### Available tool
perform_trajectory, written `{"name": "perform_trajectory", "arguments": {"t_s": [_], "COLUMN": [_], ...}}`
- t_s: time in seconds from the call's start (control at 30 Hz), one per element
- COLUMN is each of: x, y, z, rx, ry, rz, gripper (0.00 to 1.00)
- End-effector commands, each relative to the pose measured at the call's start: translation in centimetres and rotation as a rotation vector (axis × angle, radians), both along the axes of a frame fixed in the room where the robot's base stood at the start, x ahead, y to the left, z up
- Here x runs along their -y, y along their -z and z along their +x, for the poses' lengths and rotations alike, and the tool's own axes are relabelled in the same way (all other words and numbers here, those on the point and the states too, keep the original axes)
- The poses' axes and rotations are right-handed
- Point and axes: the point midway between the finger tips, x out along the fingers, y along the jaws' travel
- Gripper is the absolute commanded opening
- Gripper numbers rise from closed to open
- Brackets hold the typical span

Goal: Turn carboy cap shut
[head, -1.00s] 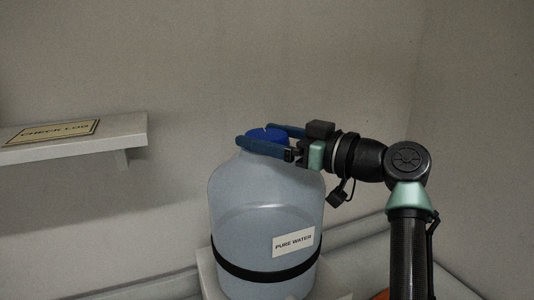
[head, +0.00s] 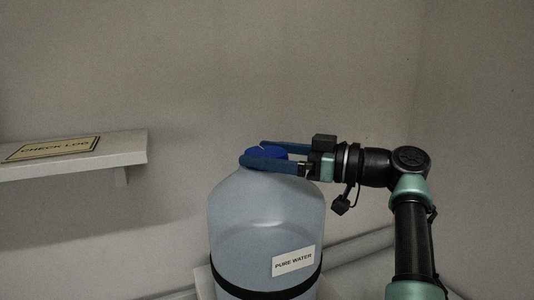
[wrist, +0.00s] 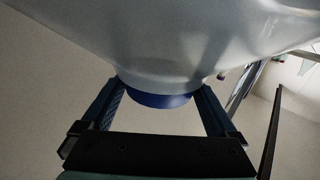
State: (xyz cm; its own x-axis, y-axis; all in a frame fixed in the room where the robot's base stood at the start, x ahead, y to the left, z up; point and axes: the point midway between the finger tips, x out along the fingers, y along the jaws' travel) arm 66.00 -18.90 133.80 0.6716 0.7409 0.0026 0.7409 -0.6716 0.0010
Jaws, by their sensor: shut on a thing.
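The carboy (head: 262,215) is a large translucent bluish bottle, upright, with a black strap and a "PURE WATER" label. Its blue cap (head: 267,153) sits on the neck at the top. My gripper (head: 268,154) reaches in from the right, its two long blue fingers on either side of the cap and shut on it. The near finger hides part of the cap and neck in the head view. In the wrist view, the blue cap (wrist: 160,100) lies between the fingertips, against the carboy body (wrist: 190,40).
A white wall shelf (head: 125,155) with a "CHECK LOG" sign (head: 53,148) is at the left, apart from the carboy. The carboy stands on a light support (head: 203,282), mostly out of view. A pale pipe-like rail (head: 360,245) runs along the wall behind. The space above the cap is clear.

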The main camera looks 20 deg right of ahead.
Motion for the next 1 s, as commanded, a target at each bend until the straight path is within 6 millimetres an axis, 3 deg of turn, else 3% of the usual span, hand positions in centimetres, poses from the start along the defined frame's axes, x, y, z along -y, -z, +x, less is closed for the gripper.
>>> {"name": "perform_trajectory", "arguments": {"t_s": [0.2, 0.23, 0.27, 0.63, 1.0], "x": [-0.3, -0.3, -0.3, 0.9, 6.6], "y": [0.3, 0.3, 0.3, 0.2, 0.4], "z": [0.0, 0.0, 0.0, -0.8, -6.0], "rx": [-0.008, -0.008, -0.008, -0.003, -0.005], "ry": [-0.007, -0.007, -0.007, -0.001, -0.001], "rz": [0.000, 0.000, 0.000, 0.000, -0.001], "gripper": [0.38, 0.97, 1.00, 1.00, 1.00]}}
